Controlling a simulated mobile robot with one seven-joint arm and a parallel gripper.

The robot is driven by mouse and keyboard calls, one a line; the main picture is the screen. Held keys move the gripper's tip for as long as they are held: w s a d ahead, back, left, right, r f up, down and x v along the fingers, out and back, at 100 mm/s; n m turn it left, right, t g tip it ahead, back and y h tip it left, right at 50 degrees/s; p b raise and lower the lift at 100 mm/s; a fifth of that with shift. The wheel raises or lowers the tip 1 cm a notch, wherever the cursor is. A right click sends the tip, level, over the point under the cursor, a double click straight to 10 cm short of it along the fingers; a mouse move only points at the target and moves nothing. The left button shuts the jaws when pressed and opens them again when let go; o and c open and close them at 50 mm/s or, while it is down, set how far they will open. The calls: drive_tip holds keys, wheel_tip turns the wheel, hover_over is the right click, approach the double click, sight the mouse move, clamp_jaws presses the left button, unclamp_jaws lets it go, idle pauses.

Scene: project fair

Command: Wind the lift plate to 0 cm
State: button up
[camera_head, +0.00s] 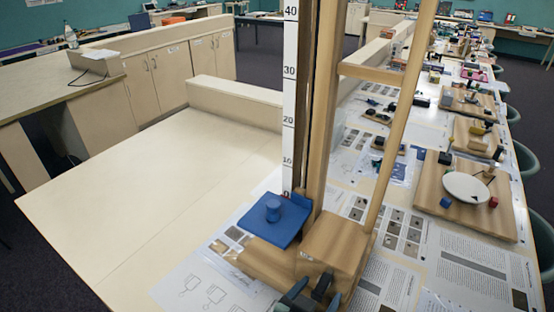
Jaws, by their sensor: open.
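My gripper (316,295) is at the bottom edge, in front of the wooden base block (335,243). Its dark fingers are apart, either side of a black knob-like part (322,287). I cannot tell whether they touch it. The rest of the gripper is cut off.
The pale table (150,210) left of the lift is bare. Printed sheets (200,290) lie around its base. To the right, a wooden board (470,220) holds a white disc and small blocks. Several other exhibits line the table behind.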

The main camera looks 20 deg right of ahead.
drive_tip(key=p+v, duration=0.3)
drive_tip(key=v, duration=0.5)
idle(0.5)
drive_tip(key=w+a+r+n+t+y, duration=0.1)
drive_tip(key=w+a+r+t, duration=0.2)
drive_tip(key=r, duration=0.7)
drive_tip(key=w+a+r+n+t+y, duration=0.2)
drive_tip(key=w+r+t, duration=0.25)
drive_tip(key=r, duration=0.45)
drive_tip(key=w+a+r+n+t+y, duration=0.1)
drive_tip(key=w+a+r+t, duration=0.3)
drive_tip(key=r, duration=0.6)
drive_tip(key=s+a+r+n+t+y, duration=0.1)
drive_tip(key=s+r+n+t+y, duration=0.1)
drive_tip(key=r, duration=0.7)
drive_tip(key=s+a+r+n+t+y, duration=0.2)
drive_tip(key=s+r, duration=0.3)
drive_tip(key=r, duration=0.3)
drive_tip(key=s+a+r+n+t+y, duration=0.1)
drive_tip(key=s+a+r+n+t, duration=0.1)
drive_tip(key=r, duration=0.7)
drive_tip(key=shift+s+r+t+y, duration=0.4)
drive_tip(key=shift+s+t, duration=0.4)
drive_tip(key=shift+t, duration=0.35)
